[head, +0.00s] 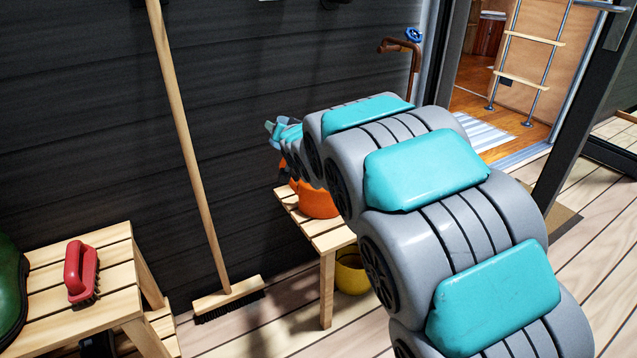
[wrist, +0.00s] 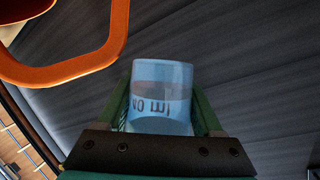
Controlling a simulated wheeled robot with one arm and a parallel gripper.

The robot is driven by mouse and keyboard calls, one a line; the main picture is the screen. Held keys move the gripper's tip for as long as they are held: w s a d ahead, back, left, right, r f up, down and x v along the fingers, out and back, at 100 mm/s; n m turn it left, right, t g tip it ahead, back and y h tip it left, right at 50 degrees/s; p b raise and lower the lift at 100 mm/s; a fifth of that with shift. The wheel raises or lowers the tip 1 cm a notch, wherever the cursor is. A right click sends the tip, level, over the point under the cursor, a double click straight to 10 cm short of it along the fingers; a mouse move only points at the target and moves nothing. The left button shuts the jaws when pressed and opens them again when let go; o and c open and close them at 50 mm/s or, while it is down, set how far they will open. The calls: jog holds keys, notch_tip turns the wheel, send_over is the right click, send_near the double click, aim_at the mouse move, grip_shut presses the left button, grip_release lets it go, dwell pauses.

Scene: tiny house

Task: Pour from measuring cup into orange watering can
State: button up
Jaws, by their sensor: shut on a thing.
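The measuring cup (wrist: 162,78) is clear and bluish, with upside-down "ml" marking facing the wrist camera. My gripper (wrist: 162,104) is shut on it, with a green finger on each side. The orange watering can (head: 316,201) stands on a wooden stool in the head view, partly hidden by my arm. Its orange handle (wrist: 113,50) loops across the upper left of the wrist view, beside the cup. In the head view a small bluish shape at the arm's far end is probably the cup, above and behind the can. The can's opening is hidden, and I cannot tell the cup's tilt or contents.
The slatted stool (head: 330,243) stands by the dark wall, with a yellow bucket (head: 351,275) beneath. A broom (head: 228,295) leans on the wall. A red brush (head: 80,270) lies on a left bench (head: 110,255). A tap pipe (head: 400,47) is behind.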

jog(key=shift+s+a+f+n+g+h+b, duration=0.15)
jog(key=shift+a+f+n+h+b, duration=0.55)
jog(key=shift+a+f+n+b, duration=0.4)
jog(key=shift+s+a+f+n+g+h+b, duration=0.15)
jog(key=shift+a+f+n+h+b, duration=0.65)
jog(key=shift+b, duration=0.55)
jog(key=shift+w+d+r, duration=0.1)
